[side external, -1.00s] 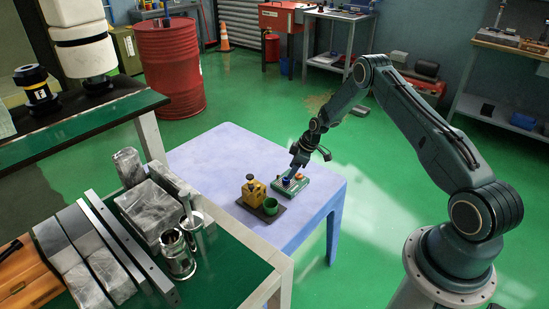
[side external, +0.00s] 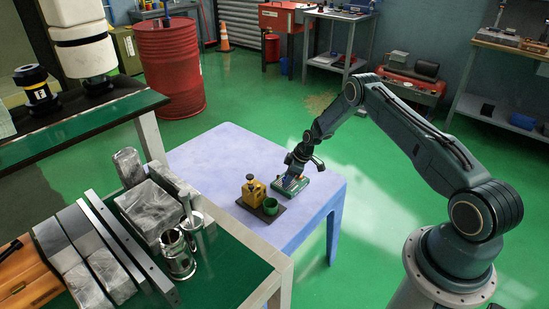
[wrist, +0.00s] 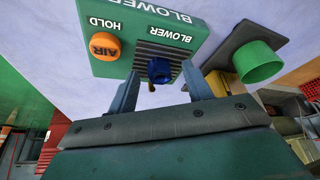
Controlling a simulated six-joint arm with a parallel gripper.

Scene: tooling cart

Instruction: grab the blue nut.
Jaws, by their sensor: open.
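The blue nut (wrist: 159,71) shows in the wrist view on the dark ribbed part of a green blower box (wrist: 118,62). My gripper (wrist: 160,78) is open, with one finger on each side of the nut and visible gaps between. The picture does not show clearly how far down the fingers reach. In the side view my gripper (side external: 291,179) is low over the green box (side external: 313,189), which sits on the pale blue table (side external: 215,158). There the gripper largely hides the nut.
A green cup (side external: 270,206) and a yellow block (side external: 252,191) with a dark knob share a dark tray (side external: 258,217) close by. The table's far left part is clear.

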